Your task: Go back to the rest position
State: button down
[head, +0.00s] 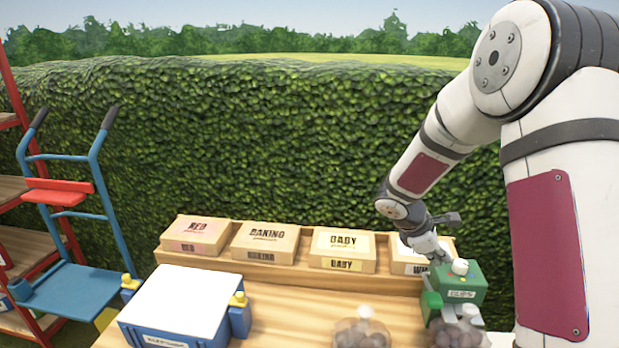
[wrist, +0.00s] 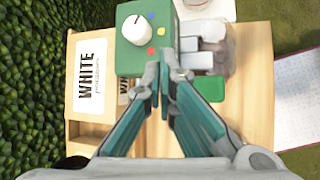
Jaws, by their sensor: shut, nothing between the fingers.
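My gripper (wrist: 163,75) is shut and empty, with its teal fingers brought together at the tips in the wrist view. In that view the fingertips appear in front of the lower edge of a green machine (wrist: 165,38) with a white knob and small coloured buttons. The same green machine (head: 462,281) stands at the right of the wooden table in the head view, with my arm reaching down behind it. I cannot tell whether the fingers touch it. In the head view the fingers are mostly hidden.
A blue hand cart (head: 75,285) and hedge (head: 270,140) are beyond.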

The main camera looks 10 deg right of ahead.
jog(key=s+a+r+m+y, duration=0.1)
jog(key=s+a+r+m, duration=0.15)
jog(key=r, duration=0.25)
jog(key=s+a+r+m, duration=0.2)
jog(key=s+r, duration=0.2)
jog(key=r, duration=0.1)
jog(key=s+a+r+m+t+y, duration=0.2)
jog(key=s+a+r+m+y, duration=0.1)
jog(key=s+a, duration=0.4)
jog(key=s+a+r+m+t+y, duration=0.2)
jog(key=s+a+r+m, duration=0.4)
jog(key=s, duration=0.7)
jog(key=shift+a+r+t+y, duration=0.4)
jog(key=shift+a+r+y, duration=0.5)
jog(key=shift+a, duration=0.35)
jog(key=shift+w, duration=0.1)
